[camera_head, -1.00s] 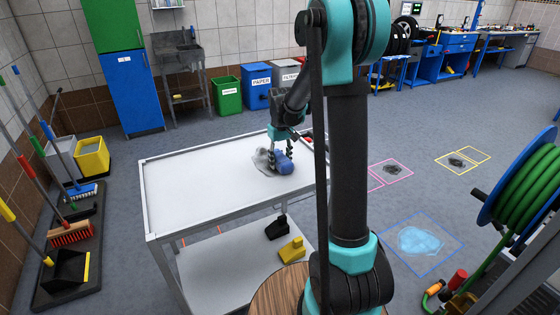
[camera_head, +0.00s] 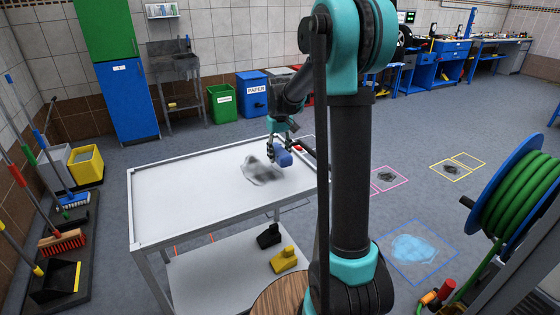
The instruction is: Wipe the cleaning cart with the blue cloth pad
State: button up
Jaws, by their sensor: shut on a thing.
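The cleaning cart (camera_head: 185,195) has a white top tray with a raised grey rim and a white lower shelf. A dark grey smudge (camera_head: 262,172) lies on the top, right of its middle. My gripper (camera_head: 279,152) is over the far right part of the top, shut on the blue cloth pad (camera_head: 285,158). My arm hides part of the cart's right end.
A black object (camera_head: 269,236) and a yellow object (camera_head: 285,259) sit on the lower shelf. Brooms stand on the left beside a yellow bucket (camera_head: 86,165). A green hose reel (camera_head: 515,195) is at the right. Floor stains lie in marked squares, including a blue puddle (camera_head: 415,248).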

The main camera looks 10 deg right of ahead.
jog(key=shift+r, duration=1.4)
